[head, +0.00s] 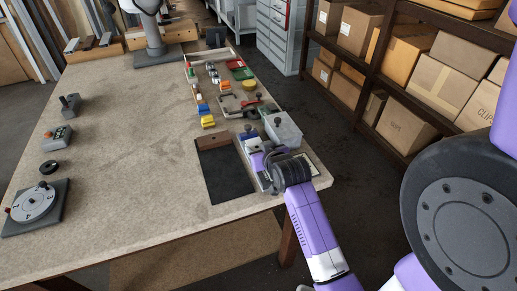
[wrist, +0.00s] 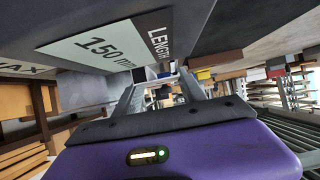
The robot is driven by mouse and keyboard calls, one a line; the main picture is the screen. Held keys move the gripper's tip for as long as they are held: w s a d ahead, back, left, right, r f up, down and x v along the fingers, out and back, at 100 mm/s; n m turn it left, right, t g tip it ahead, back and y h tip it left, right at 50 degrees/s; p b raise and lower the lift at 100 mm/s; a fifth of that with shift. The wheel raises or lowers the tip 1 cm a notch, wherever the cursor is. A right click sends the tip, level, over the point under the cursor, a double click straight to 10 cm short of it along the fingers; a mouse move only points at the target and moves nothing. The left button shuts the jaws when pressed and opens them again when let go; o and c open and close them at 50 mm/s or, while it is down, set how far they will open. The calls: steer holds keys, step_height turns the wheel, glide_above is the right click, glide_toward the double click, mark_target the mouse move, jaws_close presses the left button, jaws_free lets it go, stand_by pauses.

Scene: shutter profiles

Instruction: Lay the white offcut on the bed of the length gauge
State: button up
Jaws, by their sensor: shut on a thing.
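My gripper (head: 262,158) is low over the right front edge of the workbench, at the length gauge. In the wrist view my gripper (wrist: 163,82) has its two fingers shut on a small whitish piece, the white offcut (wrist: 152,73), of which little shows. The head view hides the offcut behind my wrist. Whether the offcut touches the bed cannot be told.
A dark mat (head: 226,176) lies left of my gripper. A clear-lidded grey box (head: 283,130) stands just behind it. Small coloured blocks and trays lie farther back. The left middle of the workbench (head: 130,140) is clear. Shelves with cartons (head: 405,122) stand at the right.

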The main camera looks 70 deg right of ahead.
steer(key=shift+f+b, duration=0.3)
steer(key=shift+f, duration=0.25)
steer(key=o, duration=1.4)
steer(key=shift+o, duration=0.6)
steer(key=shift+s+d, duration=0.1)
steer(key=shift+d, duration=0.05)
